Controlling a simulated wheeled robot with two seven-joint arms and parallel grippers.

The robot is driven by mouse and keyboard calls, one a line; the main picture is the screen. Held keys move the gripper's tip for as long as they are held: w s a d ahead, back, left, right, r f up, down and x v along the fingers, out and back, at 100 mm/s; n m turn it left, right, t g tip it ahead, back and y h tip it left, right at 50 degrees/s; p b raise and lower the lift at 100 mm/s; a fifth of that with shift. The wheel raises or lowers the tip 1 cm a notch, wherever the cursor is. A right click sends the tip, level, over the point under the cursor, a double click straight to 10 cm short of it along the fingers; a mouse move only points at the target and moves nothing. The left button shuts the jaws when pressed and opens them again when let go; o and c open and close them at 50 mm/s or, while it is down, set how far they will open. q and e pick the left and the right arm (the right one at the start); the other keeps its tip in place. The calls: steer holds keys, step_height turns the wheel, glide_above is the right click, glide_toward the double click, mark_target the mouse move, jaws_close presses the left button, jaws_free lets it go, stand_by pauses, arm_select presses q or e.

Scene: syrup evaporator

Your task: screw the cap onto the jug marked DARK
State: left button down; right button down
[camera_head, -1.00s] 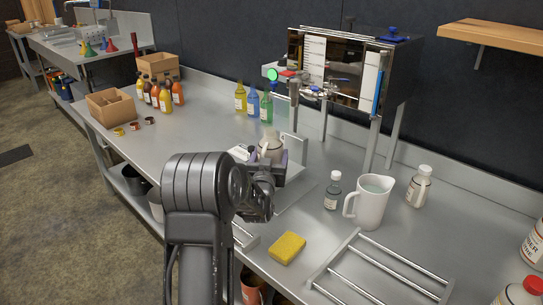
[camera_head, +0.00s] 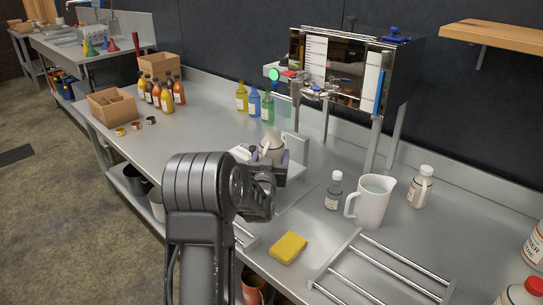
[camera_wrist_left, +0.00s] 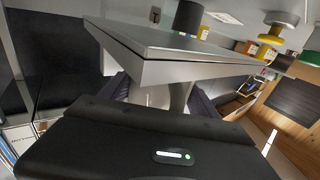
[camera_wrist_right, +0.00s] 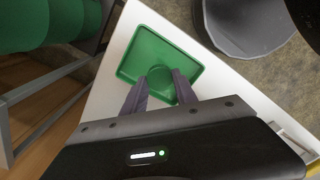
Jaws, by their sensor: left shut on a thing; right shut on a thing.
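A pale jug (camera_head: 271,146) with a light top stands at the back of the steel bench, partly hidden by my left arm; I cannot read its marking. In the right wrist view my right gripper (camera_wrist_right: 160,78) is shut on a small dark green round thing, possibly the cap, over a green tray (camera_wrist_right: 137,47). My right gripper is out of the head view.
A steel evaporator box (camera_head: 345,70) stands behind. A small bottle (camera_head: 334,192), a white pitcher (camera_head: 372,202), a white-capped bottle (camera_head: 420,188), a yellow sponge (camera_head: 288,248) and a wire rack (camera_head: 385,270) are on the right. Coloured bottles and a cardboard box (camera_head: 112,108) are on the left.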

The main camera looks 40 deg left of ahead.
mark_target(272, 130)
arm_select(q)
step_height(272, 130, up, 10)
steer(key=shift+r+p, duration=0.15)
steer(key=shift+p, duration=0.4)
arm_select(e)
steer(key=shift+r, duration=0.55)
stand_by(0.4)
